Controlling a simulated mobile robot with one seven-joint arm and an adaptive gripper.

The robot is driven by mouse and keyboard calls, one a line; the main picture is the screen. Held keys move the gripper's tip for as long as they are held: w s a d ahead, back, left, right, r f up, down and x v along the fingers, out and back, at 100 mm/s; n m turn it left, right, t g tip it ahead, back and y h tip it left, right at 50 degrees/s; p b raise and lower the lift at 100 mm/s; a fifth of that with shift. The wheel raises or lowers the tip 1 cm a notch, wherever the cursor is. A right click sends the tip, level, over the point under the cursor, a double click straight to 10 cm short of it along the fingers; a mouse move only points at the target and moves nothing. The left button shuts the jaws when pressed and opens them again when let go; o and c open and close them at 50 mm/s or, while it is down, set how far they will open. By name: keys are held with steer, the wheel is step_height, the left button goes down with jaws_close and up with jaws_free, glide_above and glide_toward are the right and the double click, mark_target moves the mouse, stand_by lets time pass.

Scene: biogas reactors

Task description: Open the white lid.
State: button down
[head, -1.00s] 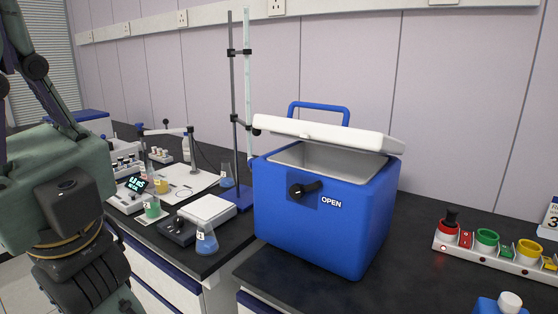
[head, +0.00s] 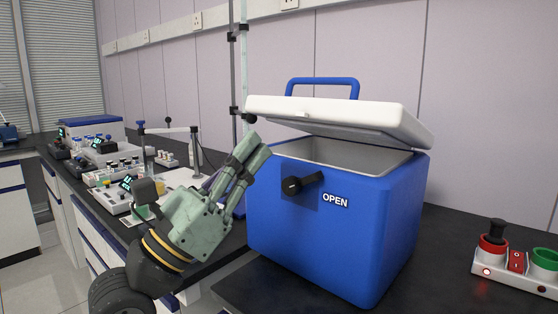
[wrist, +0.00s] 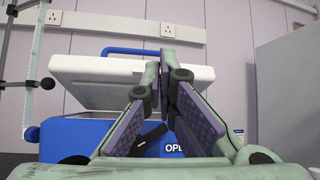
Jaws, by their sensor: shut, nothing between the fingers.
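The white lid (head: 345,117) sits on a blue cooler box (head: 335,235) and is tilted partly open, with a dark gap and the pale inner wall showing below its front edge. The lid also shows in the wrist view (wrist: 95,72). A black latch knob (head: 305,183) is on the box front beside the word OPEN. My gripper (head: 252,150) is shut and empty, just left of the box and below the lid's left front corner. In the wrist view my closed fingers (wrist: 163,65) point at the lid's front and hide part of it. I cannot tell whether they touch it.
A blue handle (head: 322,84) stands up behind the lid. A stand with a rod (head: 234,75) rises behind my gripper. A strip with red and green buttons (head: 515,268) lies at the right. Glassware and instruments crowd the left bench.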

steer(key=w+f+n+y, duration=0.1)
steer(key=w+f+y, duration=0.3)
steer(key=w+f, duration=0.15)
steer(key=p, duration=0.2)
glide_toward(309, 122)
steer(key=shift+t, duration=0.4)
steer(key=x, duration=0.4)
steer(key=shift+w+d, duration=0.15)
steer(key=shift+d, duration=0.3)
